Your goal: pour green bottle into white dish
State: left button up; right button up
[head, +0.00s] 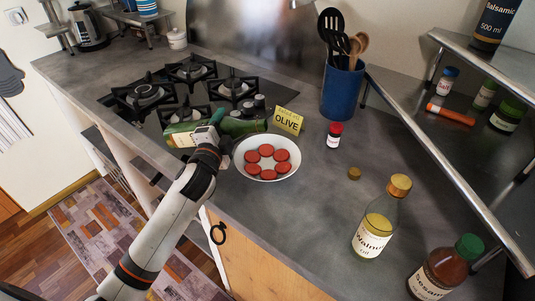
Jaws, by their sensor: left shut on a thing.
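The green bottle (243,127) is held lying nearly level, just left of and behind the dish in the picture. My left gripper (212,130) is shut around its middle and hides part of it. A pale label shows on its left part, and its right end points towards the yellow OLIVE card. I cannot tell whether anything flows from it. The white dish (267,161) stands on the counter with several red slices in a ring. My right gripper is not in view.
The OLIVE card (288,121) stands behind the dish. A small red-capped jar (334,135), a brown cap (354,173), a Walnut oil bottle (375,225) and a Sesame bottle (440,272) stand to the right. A gas hob (190,90) lies behind. A blue utensil pot (342,90) stands at the back.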

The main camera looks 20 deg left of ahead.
pick_arm(q)
jog(key=shift+a+m, duration=0.25)
jog(key=shift+m, duration=0.25)
dwell(1.5)
jog(key=shift+f, duration=0.2)
dwell(3.6)
